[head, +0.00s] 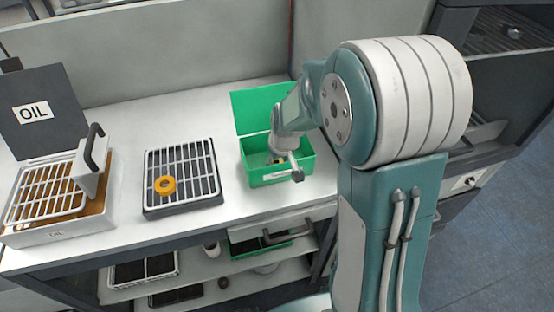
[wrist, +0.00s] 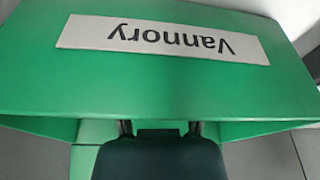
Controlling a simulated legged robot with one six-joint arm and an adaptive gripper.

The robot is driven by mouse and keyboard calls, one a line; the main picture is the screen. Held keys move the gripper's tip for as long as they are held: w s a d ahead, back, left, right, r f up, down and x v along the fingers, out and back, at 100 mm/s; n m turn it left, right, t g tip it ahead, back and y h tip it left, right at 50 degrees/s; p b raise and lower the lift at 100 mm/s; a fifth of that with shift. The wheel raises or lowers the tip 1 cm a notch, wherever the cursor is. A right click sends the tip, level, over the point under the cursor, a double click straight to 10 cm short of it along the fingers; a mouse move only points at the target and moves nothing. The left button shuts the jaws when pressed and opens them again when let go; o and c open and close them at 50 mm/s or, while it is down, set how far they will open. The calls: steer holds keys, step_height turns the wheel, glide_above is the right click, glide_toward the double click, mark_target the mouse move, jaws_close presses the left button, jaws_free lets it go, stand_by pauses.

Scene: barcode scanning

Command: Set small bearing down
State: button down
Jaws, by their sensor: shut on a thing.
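My gripper (head: 283,162) is down inside the green bin (head: 247,176) in the head view, with a small orange-yellow patch showing beside it. I take this to be the small bearing in its hold, but it is mostly hidden by the gripper and arm. In the wrist view the dark gripper body is at the bottom, and the green bin (wrist: 40,85) wall with an upside-down "Vannory" label (wrist: 160,40) fills the upper part. The fingertips and held bearing are hidden there.
An orange ring (head: 166,185) lies on a white wire rack over a dark tray (head: 183,205). Further left are an oil tray with a white grid (head: 45,190) and handle, and a dark "OIL" panel (head: 50,135). The bin's raised green back panel (head: 250,108) stands behind.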

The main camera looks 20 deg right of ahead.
steer(key=shift+d, duration=0.2)
steer(key=shift+c, duration=1.6)
jaws_free()
steer(key=shift+o, duration=0.8)
steer(key=shift+a, duration=0.2)
steer(key=a+v, duration=0.1)
steer(key=v, duration=1)
steer(key=s+r+m+t, duration=0.1)
steer(key=s+r, duration=0.3)
steer(key=s, duration=0.5)
steer(key=s+r+m+t, duration=0.1)
steer(key=s+r, duration=0.3)
steer(key=s, duration=0.6)
steer(key=shift+s+d+r+h, duration=0.2)
steer(key=shift+s+h, duration=0.05)
steer(key=shift+h, duration=0.05)
